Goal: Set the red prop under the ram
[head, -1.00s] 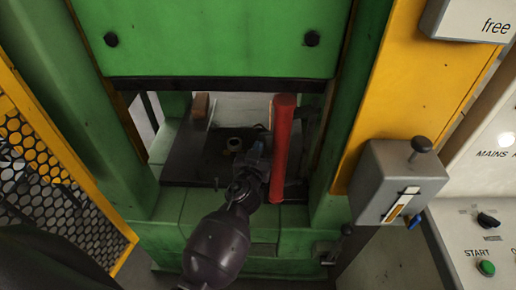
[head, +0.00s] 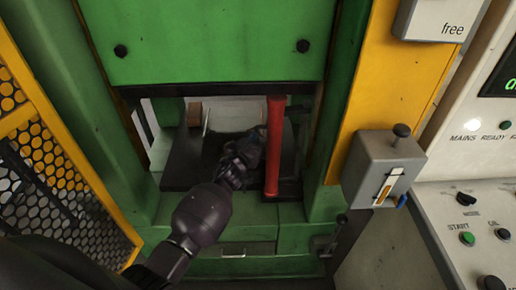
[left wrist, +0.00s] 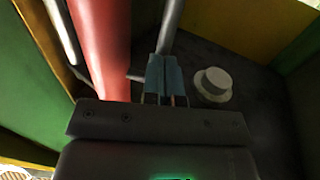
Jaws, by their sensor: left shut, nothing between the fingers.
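The red prop (head: 273,150) stands upright at the right side of the press opening, on or just in front of the dark bed (head: 182,165). Its top end is close below the green ram (head: 215,45); I cannot tell whether they touch. My left gripper (head: 252,146) is just left of the prop, over the bed. In the left wrist view its blue fingers (left wrist: 166,78) are shut together and empty, with the red prop (left wrist: 98,45) to their left, apart from them. The prop's foot is hidden in that view. My right gripper is in neither view.
A yellow mesh guard (head: 50,160) stands at the left. A grey lever box (head: 383,170) and the control panel (head: 470,220) are at the right. A pale round knob (left wrist: 213,85) sits on the dark surface beside my fingers. A brown block (head: 194,113) lies at the back left.

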